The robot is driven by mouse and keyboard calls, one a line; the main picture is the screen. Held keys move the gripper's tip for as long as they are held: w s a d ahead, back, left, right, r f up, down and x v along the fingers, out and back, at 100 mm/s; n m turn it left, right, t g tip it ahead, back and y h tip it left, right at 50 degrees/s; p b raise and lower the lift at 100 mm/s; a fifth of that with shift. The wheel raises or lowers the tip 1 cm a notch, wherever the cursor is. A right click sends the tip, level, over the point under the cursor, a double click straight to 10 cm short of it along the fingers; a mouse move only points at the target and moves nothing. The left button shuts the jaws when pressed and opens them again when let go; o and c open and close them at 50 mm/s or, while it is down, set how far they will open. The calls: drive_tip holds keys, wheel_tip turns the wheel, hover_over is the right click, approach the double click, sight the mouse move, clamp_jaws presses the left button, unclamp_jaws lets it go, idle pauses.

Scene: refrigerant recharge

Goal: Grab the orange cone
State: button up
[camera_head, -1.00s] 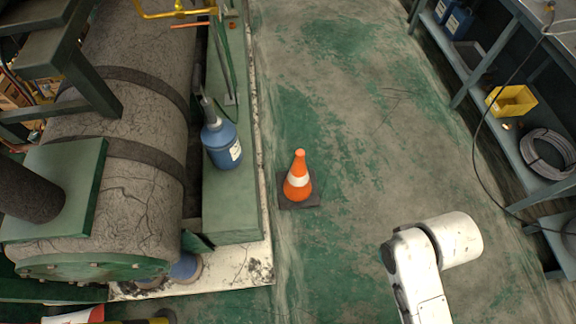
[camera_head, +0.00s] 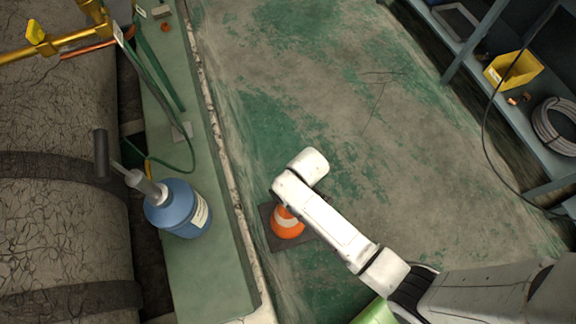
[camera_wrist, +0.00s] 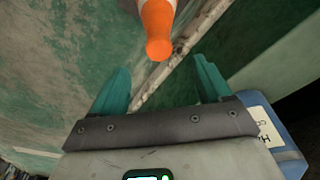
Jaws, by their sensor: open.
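The orange cone (camera_head: 286,228) has a white band and a dark square base and stands on the green-grey floor beside the machine's plinth. In the head view my arm covers its upper part. In the wrist view the cone (camera_wrist: 157,30) shows its rounded orange tip pointing toward my gripper (camera_wrist: 158,88). The teal fingers are spread apart, with nothing between them. The cone tip lies just beyond the fingertips, roughly centred between them. The gripper's fingers cannot be made out in the head view.
A blue bottle with a pump handle (camera_head: 178,208) stands on the green plinth (camera_head: 215,275) left of the cone. A large cracked tank (camera_head: 60,230) is farther left. A shelf at right holds a yellow bin (camera_head: 512,70) and a coiled hose (camera_head: 558,122). The floor beyond the cone is clear.

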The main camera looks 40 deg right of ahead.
drive_tip(key=f, duration=0.2)
drive_tip(key=w+f+b, duration=0.1)
drive_tip(key=f, duration=0.2)
drive_tip(key=shift+w+a, duration=0.15)
drive_tip(key=shift+w+a+f+b, duration=0.15)
drive_tip(key=shift+f+b, duration=0.3)
drive_tip(key=shift+f, duration=0.6)
drive_tip(key=shift+w+f+b, duration=0.15)
drive_tip(key=shift+f+b, duration=0.3)
drive_tip(key=shift+f, duration=0.55)
drive_tip(key=shift+w+a+f+b, duration=0.15)
drive_tip(key=shift+f+b, duration=0.3)
drive_tip(key=shift+f, duration=0.6)
drive_tip(key=shift+d, duration=0.1)
drive_tip(key=shift+c, duration=0.3)
clamp_jaws()
drive_tip(key=shift+w+r, duration=0.1)
